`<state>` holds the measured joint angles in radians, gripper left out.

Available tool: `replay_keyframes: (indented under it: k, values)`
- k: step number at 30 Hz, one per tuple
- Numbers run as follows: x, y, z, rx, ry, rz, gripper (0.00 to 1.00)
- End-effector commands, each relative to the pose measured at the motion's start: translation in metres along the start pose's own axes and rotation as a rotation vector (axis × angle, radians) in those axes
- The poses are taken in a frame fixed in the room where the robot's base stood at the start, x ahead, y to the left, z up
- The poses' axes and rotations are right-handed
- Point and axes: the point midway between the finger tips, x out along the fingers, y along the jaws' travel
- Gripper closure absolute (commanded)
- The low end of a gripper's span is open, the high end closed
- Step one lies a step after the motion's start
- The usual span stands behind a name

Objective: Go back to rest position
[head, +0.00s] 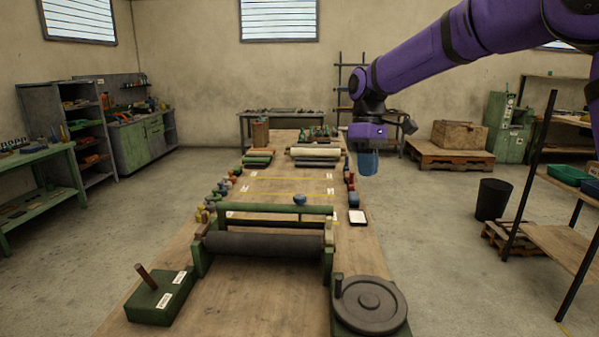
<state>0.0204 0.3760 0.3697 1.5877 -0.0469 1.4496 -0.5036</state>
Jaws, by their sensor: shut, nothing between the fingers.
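My gripper (368,165) hangs from my purple arm, to the right of the middle of the frame. Its blue end points down above the right edge of the long wooden table (205,300). It is shut, and nothing shows in it. Small blue and red items (352,188) stand just left of it along the table edge, and I cannot tell the exact gap. A dark roller (264,245) in a green frame lies across the near part of the table.
A handwheel (370,304) stands at the near right table corner, and a green block with a wooden peg (160,297) at the near left. A pale roll (314,152) lies farther back. Shelving (560,247) and a black bin (492,199) stand right.

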Motion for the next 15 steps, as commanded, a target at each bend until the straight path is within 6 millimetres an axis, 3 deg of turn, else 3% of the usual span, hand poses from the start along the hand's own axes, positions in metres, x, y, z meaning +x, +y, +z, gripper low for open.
replay_keyframes:
  k: [6, 15]
  values:
    - [-0.021, -0.028, 0.06, 0.137, 0.071, 0.105, 1.0]
    - [-0.028, -0.064, 0.143, 0.332, 0.197, 0.214, 1.0]
